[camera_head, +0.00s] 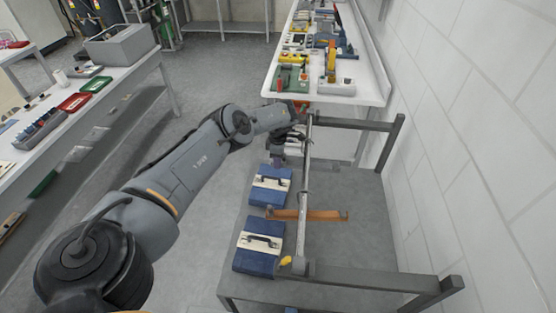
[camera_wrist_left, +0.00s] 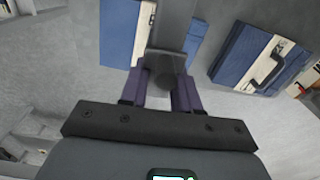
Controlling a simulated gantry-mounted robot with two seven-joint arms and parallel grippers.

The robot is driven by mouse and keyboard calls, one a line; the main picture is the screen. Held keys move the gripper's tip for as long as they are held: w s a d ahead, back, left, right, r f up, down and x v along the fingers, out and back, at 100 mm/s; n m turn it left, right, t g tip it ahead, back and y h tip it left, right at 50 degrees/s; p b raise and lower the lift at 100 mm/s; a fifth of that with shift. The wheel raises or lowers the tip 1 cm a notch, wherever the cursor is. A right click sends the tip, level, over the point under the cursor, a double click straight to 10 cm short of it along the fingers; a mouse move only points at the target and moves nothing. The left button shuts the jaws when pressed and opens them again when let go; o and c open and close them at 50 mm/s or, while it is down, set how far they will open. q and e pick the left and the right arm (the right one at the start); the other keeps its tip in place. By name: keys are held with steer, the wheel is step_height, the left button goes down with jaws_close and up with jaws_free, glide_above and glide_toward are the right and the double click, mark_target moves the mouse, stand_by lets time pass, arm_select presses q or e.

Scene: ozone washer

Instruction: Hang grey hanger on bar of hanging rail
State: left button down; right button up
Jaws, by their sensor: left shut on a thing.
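My left gripper (camera_head: 281,160) is at the far end of the hanging rail, just left of its bar (camera_head: 305,180). In the left wrist view its purple fingers (camera_wrist_left: 163,92) are shut on a grey piece, the grey hanger (camera_wrist_left: 172,40), which extends away from the fingertips. In the head view the arm and gripper mostly hide the grey hanger, and I cannot tell whether it touches the bar. My right gripper is not in view.
An orange hanger (camera_head: 325,215) hangs across the bar. A white shelf (camera_head: 357,93) with tools is beyond the rail. A white wall stands at right.

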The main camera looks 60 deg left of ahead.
arm_select(q)
steer(key=c, duration=0.7)
jaws_free()
steer(key=shift+c, duration=0.2)
